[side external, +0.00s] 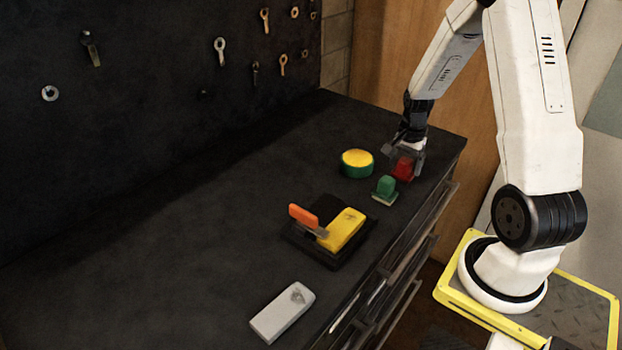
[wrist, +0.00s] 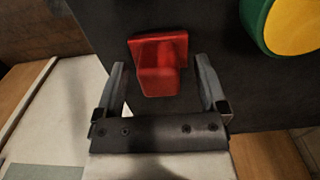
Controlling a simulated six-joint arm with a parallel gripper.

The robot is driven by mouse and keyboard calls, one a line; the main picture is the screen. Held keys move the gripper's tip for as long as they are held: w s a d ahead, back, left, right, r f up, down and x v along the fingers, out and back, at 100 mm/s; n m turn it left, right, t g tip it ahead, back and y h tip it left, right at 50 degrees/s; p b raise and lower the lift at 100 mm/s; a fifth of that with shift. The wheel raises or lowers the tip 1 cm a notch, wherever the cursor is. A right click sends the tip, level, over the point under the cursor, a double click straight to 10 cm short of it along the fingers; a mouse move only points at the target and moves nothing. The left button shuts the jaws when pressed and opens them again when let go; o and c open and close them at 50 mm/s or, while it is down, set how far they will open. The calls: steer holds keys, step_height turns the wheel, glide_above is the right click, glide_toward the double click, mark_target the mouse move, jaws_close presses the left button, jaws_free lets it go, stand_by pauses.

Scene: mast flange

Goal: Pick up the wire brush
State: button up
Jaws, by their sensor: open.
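No thing here is plainly a wire brush. A red block-shaped piece on a wider red base (side external: 402,168) sits near the far right end of the dark bench top; it also shows in the wrist view (wrist: 158,65). My gripper (side external: 406,158) is open above it. In the wrist view my gripper (wrist: 160,80) has one finger on each side of the red piece, with gaps on both sides. An orange-handled tool with a grey metal part (side external: 304,217) rests at a dark tray (side external: 328,257); its working end is unclear.
A green piece on a pale base (side external: 385,188) and a round green tin with a yellow top (side external: 357,163) stand close by. A yellow block (side external: 343,229) lies in the tray, and a grey block (side external: 282,312) lies nearer. The bench's left side is clear.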

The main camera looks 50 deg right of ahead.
jaws_close()
steer(key=shift+r, duration=0.2)
steer(key=shift+r, duration=0.8)
steer(key=s+a+r, duration=0.7)
steer(key=s+r, duration=0.4)
steer(key=shift+s+a, duration=0.3)
steer(key=shift+a, duration=0.1)
